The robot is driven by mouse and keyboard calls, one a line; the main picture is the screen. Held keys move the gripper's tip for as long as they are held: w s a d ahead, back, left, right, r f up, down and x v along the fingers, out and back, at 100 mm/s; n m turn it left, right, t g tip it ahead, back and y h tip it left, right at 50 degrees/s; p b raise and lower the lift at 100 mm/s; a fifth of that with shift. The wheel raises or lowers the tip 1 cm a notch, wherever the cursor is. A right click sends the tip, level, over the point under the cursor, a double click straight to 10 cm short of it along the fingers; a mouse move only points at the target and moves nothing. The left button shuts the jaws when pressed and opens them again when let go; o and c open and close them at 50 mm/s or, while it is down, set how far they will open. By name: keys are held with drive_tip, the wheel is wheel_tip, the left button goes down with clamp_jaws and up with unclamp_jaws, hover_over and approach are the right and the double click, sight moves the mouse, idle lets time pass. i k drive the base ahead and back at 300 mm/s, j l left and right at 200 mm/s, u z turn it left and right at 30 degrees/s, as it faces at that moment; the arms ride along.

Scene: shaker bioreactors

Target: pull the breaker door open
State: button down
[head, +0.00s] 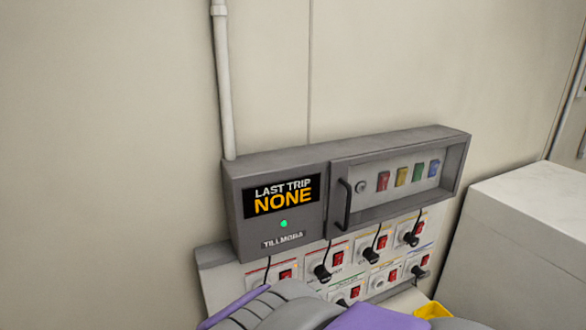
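The grey breaker box (236,208) is mounted on the wall in the head view, with a lit "LAST TRIP NONE" display on its left part. The breaker door (399,213) is the framed panel on its right part and looks shut. Its dark bar handle (346,205) stands upright at the door's left edge. Red, yellow, green and blue switches and a round knob show inside the frame. Grey and purple parts of my arm cross the bottom edge. My gripper's fingertips are not in view, and nothing touches the handle.
Below the box, a panel of sockets (224,277) carries red switches and several black plugs with cables. A white cabinet (525,225) stands close on the right. A yellow object (432,311) shows at the bottom. A pipe (225,90) runs up the wall.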

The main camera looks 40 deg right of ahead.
sight(336, 226)
drive_tip(key=k+l+z, duration=0.4)
drive_tip(key=j+z, duration=0.1)
drive_tip(key=z, duration=1.15)
drive_tip(key=k+l, duration=0.05)
